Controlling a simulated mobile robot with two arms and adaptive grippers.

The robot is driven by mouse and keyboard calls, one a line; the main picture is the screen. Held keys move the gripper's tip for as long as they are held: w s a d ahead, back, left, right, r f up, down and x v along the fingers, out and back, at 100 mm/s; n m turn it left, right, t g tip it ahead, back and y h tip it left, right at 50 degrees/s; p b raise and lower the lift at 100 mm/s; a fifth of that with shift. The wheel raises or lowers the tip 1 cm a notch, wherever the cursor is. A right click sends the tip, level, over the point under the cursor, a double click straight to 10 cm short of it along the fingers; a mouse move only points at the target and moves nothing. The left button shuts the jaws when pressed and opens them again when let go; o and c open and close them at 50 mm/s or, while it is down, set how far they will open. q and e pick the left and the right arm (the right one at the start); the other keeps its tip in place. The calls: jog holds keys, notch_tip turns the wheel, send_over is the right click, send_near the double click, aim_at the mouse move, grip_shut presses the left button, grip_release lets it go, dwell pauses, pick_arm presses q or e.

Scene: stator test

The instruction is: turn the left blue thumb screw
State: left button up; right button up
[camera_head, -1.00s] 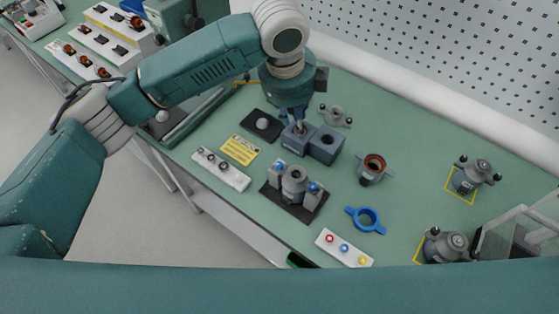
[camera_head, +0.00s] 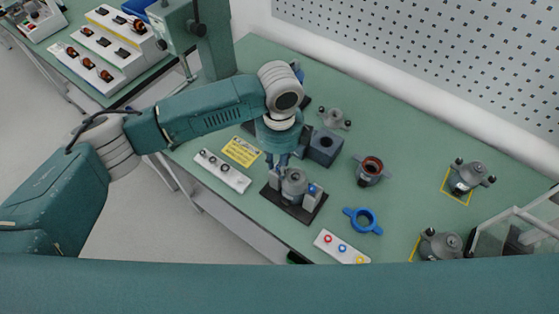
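A grey stator part (camera_head: 294,184) stands in a fixture on a black base plate (camera_head: 291,207) near the front of the green bench. The right blue thumb screw (camera_head: 312,189) shows on the fixture's right side. My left gripper (camera_head: 277,166) points down over the fixture's left side, where the left blue thumb screw is hidden behind the fingers. Whether they touch the screw or are closed on it is too small to tell. My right gripper is not in view.
Dark grey blocks (camera_head: 325,147) stand just behind the fixture. A blue ring with handles (camera_head: 363,220) and a white panel with coloured buttons (camera_head: 341,246) lie to the right. A white strip with black knobs (camera_head: 222,171) lies left.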

pick_arm(q)
grip_shut()
jog(key=shift+m, duration=0.4)
jog(key=shift+m+p, duration=0.3)
jog(key=shift+m, duration=0.3)
jog(key=m, duration=0.2)
jog(key=shift+m, duration=0.3)
jog(key=m, duration=0.5)
jog(key=shift+m+p, duration=0.35)
jog(key=shift+m, duration=0.35)
